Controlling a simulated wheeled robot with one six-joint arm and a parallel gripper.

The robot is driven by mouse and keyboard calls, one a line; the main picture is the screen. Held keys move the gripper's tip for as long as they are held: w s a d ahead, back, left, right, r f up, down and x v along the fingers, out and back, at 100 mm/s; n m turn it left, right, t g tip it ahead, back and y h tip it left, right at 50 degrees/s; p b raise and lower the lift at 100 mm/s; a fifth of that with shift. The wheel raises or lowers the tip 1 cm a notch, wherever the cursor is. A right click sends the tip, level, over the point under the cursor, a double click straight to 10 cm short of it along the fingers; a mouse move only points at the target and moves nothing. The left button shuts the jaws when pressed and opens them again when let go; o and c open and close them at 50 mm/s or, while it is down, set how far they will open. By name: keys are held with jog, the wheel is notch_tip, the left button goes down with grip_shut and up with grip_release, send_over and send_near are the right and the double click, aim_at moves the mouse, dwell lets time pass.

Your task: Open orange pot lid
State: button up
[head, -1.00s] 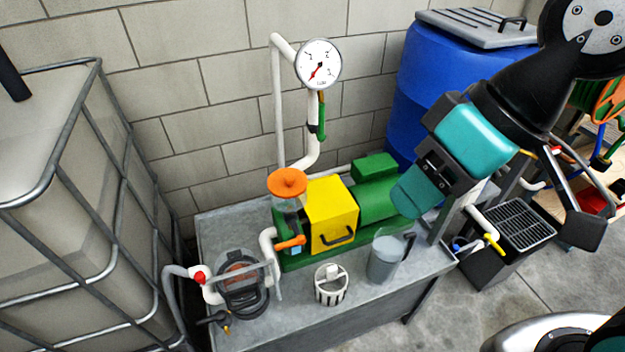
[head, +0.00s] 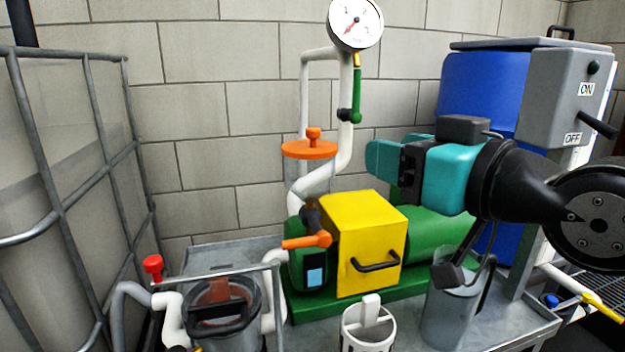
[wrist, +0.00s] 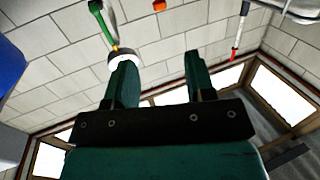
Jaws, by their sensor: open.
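The orange pot lid (head: 309,149) is a flat round disc with a small knob on top. It sits level above the left end of the green pump (head: 430,232), with a white pipe behind it. The clear pot under it is hard to make out. My teal gripper (head: 377,158) is to the right of the lid, at about its height and apart from it, pointing left. In the wrist view the two jaws of my gripper (wrist: 160,68) stand apart with nothing between them. I cannot identify the lid in that view.
A pressure gauge (head: 356,22) stands on the pipe above the lid. A yellow box (head: 365,238) and an orange lever (head: 308,241) are below. A strainer basket (head: 368,332) and clear jug (head: 450,310) stand in front. A caged tank (head: 60,220) is at left.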

jog(key=p, duration=1.4)
send_near(317, 131)
jog(key=x, duration=0.3)
jog(key=p+x, duration=0.1)
jog(key=x, duration=0.7)
jog(key=shift+w+p, duration=0.15)
jog(key=shift+p, duration=0.25)
grip_shut()
